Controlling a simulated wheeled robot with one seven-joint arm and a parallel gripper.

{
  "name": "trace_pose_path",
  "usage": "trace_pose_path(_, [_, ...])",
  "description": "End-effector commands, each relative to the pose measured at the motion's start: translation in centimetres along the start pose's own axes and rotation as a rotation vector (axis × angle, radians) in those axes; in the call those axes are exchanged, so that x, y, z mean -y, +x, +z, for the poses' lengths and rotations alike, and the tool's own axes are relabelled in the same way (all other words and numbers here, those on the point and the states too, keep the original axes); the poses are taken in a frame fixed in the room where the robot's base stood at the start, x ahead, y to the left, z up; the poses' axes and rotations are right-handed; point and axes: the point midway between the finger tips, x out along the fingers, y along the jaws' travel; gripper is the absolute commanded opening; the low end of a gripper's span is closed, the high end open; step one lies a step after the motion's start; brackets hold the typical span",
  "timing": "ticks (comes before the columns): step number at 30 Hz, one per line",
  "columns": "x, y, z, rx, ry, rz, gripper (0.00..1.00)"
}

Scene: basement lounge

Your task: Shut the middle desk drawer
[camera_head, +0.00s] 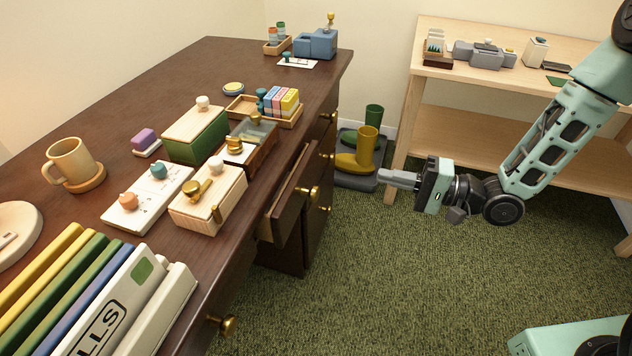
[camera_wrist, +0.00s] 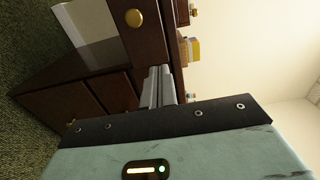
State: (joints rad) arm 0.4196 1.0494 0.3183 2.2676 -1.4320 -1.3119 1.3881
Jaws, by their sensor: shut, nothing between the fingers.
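The dark brown desk (camera_head: 200,75) has one drawer (camera_head: 290,205) standing partly open, its front sticking out from the desk side with a brass knob (camera_head: 314,193). In the wrist view, that drawer's front (camera_wrist: 139,40) shows with a pale drawer inside behind it. My gripper (camera_head: 382,177) is shut and empty. It is in the air to the right of the open drawer, fingers pointing left toward the desk. In the wrist view, the fingers (camera_wrist: 159,86) appear close to the drawer front's edge; I cannot tell whether they touch. Other drawers appear closed.
Boots (camera_head: 366,145) on a dark tray stand on the floor behind my gripper. A pale wooden shelf table (camera_head: 500,95) is at the back right. Boxes, a mug (camera_head: 70,160) and books crowd the desk top. Green carpet (camera_head: 390,280) in front is clear.

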Motion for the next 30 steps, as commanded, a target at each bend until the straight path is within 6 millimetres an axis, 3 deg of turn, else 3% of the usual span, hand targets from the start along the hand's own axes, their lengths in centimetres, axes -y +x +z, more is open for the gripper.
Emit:
trace_pose_path(5, [0.0,1.4,0.1,0.006,-0.003,-0.006,0.0])
trace_pose_path(21, [0.0,11.7,0.1,0.005,-0.002,-0.005,0.0])
trace_pose_path(30, [0.1,13.8,0.0,0.002,-0.001,-0.003,0.0])
